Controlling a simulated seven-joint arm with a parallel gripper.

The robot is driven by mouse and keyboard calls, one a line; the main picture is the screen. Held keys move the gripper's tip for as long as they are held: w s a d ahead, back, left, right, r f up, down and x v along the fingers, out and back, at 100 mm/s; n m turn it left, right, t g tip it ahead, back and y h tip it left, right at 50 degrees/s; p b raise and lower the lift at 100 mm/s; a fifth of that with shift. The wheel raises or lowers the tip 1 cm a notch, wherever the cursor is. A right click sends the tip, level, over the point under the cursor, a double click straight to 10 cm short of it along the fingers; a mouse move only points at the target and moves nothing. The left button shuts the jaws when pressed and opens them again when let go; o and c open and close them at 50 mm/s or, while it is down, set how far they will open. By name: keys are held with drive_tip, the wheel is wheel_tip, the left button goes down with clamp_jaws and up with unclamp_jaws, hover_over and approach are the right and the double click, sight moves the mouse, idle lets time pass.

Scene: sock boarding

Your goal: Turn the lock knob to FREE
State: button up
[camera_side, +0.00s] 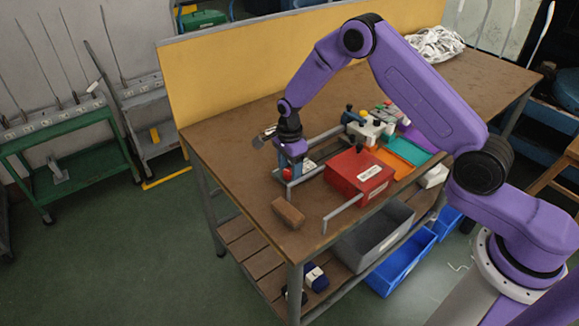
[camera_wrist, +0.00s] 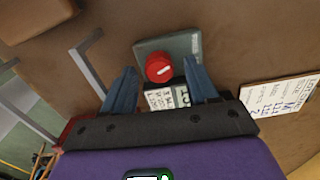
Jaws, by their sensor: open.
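The lock knob (camera_wrist: 158,68) is a round red knob with a white pointer mark, seen in the wrist view on a dark grey plate (camera_wrist: 183,44). Its pointer lies nearly sideways, tilted slightly up to the right. My gripper (camera_wrist: 160,67) is open, its two blue fingers on either side of the knob in the picture, with gaps left and right. I cannot tell how far above the knob the fingertips are. White lettered labels (camera_wrist: 160,98) show below the knob, partly hidden by my gripper; I cannot read FREE. In the side view my gripper (camera_side: 290,174) points down at the bench.
A red box (camera_side: 358,172) stands right of my gripper, with metal rails (camera_side: 343,213) near it. A brown block (camera_side: 288,213) lies at the bench's front. A printed card (camera_wrist: 280,92) lies to the right in the wrist view. The bench's left part is bare.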

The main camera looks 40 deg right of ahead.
sight(289, 170)
drive_tip(key=c, duration=1)
drive_tip(key=shift+n, duration=1.6)
drive_tip(key=shift+c, duration=0.2)
drive_tip(key=o, duration=1)
drive_tip(key=shift+o, duration=0.2)
wheel_tip(289, 170, up, 17)
drive_tip(key=shift+r, duration=0.2)
